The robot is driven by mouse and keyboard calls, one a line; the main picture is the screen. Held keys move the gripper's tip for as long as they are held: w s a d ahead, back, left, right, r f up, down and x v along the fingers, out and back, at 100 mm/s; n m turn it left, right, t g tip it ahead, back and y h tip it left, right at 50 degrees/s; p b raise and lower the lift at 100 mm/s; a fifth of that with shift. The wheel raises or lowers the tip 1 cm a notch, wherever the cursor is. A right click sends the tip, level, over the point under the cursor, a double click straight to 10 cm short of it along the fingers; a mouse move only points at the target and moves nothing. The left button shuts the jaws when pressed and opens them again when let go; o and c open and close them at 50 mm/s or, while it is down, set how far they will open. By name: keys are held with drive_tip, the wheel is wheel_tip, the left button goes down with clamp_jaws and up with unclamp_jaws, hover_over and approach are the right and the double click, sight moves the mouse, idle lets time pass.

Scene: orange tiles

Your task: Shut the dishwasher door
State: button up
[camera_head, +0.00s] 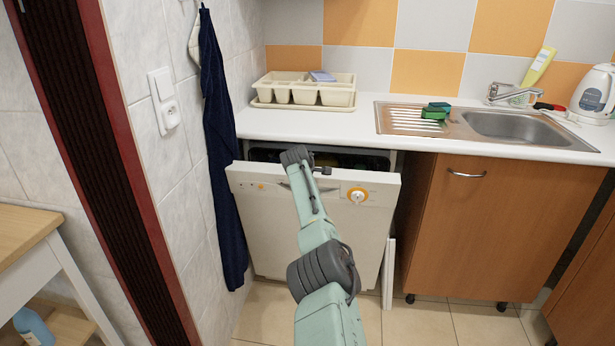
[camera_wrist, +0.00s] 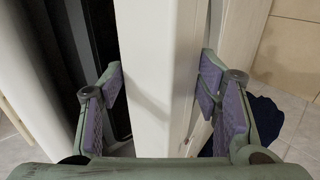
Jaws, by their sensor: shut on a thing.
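The white dishwasher door (camera_head: 265,215) stands slightly open under the counter. Its top leans out, and a dark gap (camera_head: 265,156) shows behind it. The control panel has an orange-ringed knob (camera_head: 358,195) at its right. My gripper (camera_head: 322,171) is at the door's top edge, near its middle, partly hidden by my arm. In the wrist view my gripper's purple-padded fingers (camera_wrist: 162,80) lie on either side of the white door edge (camera_wrist: 155,45), shut on it. The dark inside of the dishwasher shows at the left of that view.
A counter (camera_head: 300,125) with a cutlery tray (camera_head: 305,92) and a sink (camera_head: 515,127) lies above. A dark blue towel (camera_head: 222,160) hangs left of the door. A wooden cabinet (camera_head: 480,225) stands at the right. Floor (camera_head: 265,310) in front is clear.

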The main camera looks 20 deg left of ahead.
drive_tip(key=shift+w+d, duration=0.1)
drive_tip(key=shift+d, duration=0.05)
drive_tip(key=o, duration=1.4)
drive_tip(key=shift+r, duration=0.15)
drive_tip(key=shift+s+r, duration=0.3)
drive_tip(key=shift+s, duration=0.2)
drive_tip(key=v, duration=1)
drive_tip(key=shift+s+d+r, duration=0.2)
drive_tip(key=shift+s, duration=0.05)
